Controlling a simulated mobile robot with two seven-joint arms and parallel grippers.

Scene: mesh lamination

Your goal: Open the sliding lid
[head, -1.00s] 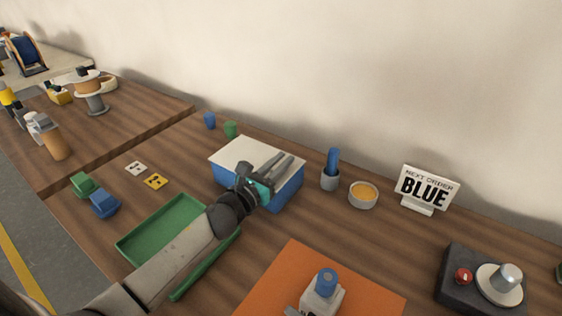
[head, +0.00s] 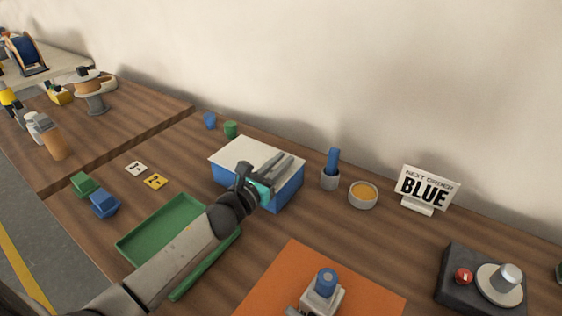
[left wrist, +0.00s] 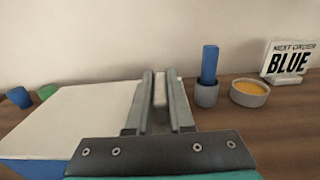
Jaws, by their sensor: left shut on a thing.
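The sliding lid (head: 236,152) is a flat white panel on top of a blue box (head: 235,181) in the middle of the table. The lid covers the box top, so the inside is hidden. My left gripper (head: 287,164) reaches over the right part of the lid from the front. In the left wrist view, its fingers (left wrist: 160,80) are close together around a small pale block that looks like the lid's handle. The lid's white surface (left wrist: 85,115) spreads to the left of the fingers there. My right gripper is not seen.
A grey cup with a blue stick (head: 330,178) and a bowl of orange stuff (head: 363,195) stand just right of the box. A blue cup (head: 210,120) and a green cup (head: 231,129) stand behind left. A green tray (head: 130,243) lies in front, partly behind my arm.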

